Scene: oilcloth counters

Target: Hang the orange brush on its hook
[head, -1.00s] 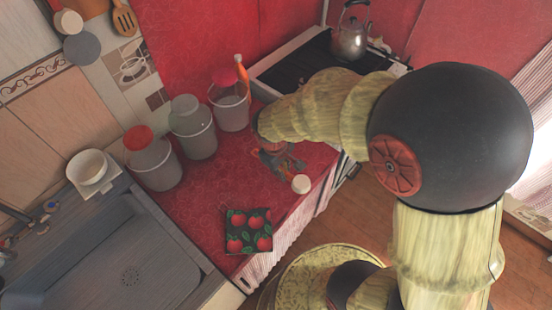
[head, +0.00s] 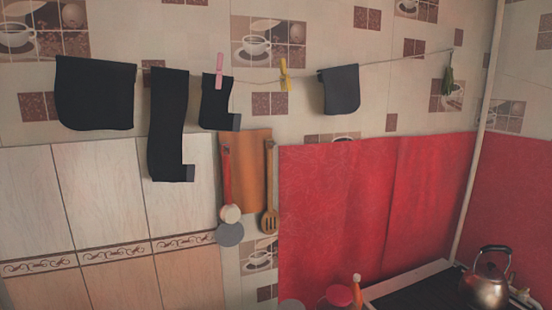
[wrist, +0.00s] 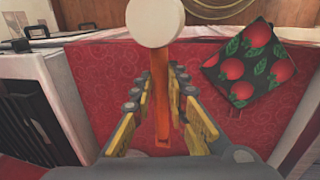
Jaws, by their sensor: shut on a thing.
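The orange brush shows in the wrist view, with a long orange handle (wrist: 162,95) and a round white head (wrist: 155,22) at the top of the picture. My gripper (wrist: 163,88) has its yellow-and-grey fingers on both sides of the handle and is shut on it. The red counter lies below; the gap to it cannot be told. In the head view, a red-handled brush (head: 226,175) with a pale head and a slotted wooden spatula (head: 269,190) hang on the wall. I cannot make out which hook is the orange brush's. My gripper is out of the head view.
A brown board (head: 248,150) hangs behind the utensils, and a grey disc (head: 230,234) is below. Black cloths (head: 95,95) hang from a line above. A kettle (head: 488,278) stands at lower right.

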